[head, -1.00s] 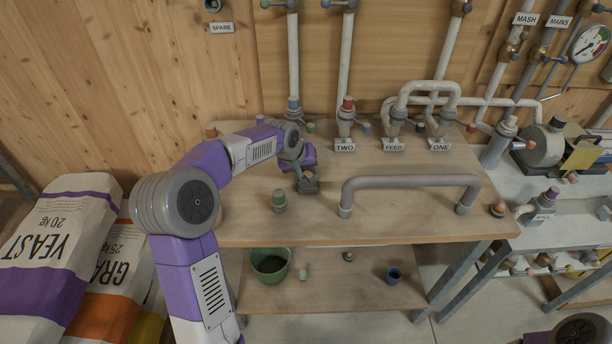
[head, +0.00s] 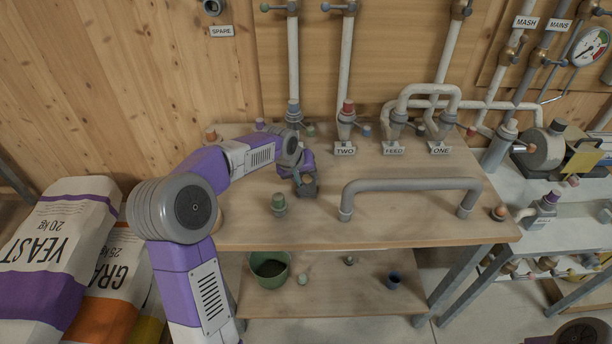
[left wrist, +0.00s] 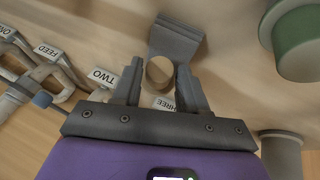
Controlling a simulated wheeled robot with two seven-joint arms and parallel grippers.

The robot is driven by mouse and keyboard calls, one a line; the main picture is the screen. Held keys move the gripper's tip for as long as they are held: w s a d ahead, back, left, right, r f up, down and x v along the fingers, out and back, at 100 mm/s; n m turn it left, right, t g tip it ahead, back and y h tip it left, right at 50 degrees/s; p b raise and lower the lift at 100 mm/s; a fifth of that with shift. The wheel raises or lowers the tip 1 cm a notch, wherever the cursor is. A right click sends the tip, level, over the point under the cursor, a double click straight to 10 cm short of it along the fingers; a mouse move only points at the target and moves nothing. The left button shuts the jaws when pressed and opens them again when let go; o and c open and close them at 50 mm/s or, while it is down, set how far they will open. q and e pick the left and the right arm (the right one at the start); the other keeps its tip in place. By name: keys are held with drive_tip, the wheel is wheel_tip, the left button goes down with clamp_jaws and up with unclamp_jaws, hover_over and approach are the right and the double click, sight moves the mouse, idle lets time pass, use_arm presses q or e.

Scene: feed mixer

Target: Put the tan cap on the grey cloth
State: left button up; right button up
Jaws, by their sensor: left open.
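The tan cap (left wrist: 160,72) shows as a round top between the two fingertips of my left gripper (left wrist: 159,78) in the left wrist view. The fingers are open, with a narrow gap on each side of it. The grey cloth (left wrist: 175,38), folded with stepped edges, lies just beyond the cap. The cap overlaps its near edge in the picture; I cannot tell whether it rests on it. In the head view my left gripper (head: 306,190) is low over the bench and hides the cap. My right gripper is out of view.
Labelled pipe stubs line the back, including TWO (head: 344,149).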

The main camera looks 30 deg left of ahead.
use_arm(q)
drive_tip(key=p+v, duration=0.2)
drive_tip(key=v, duration=0.9)
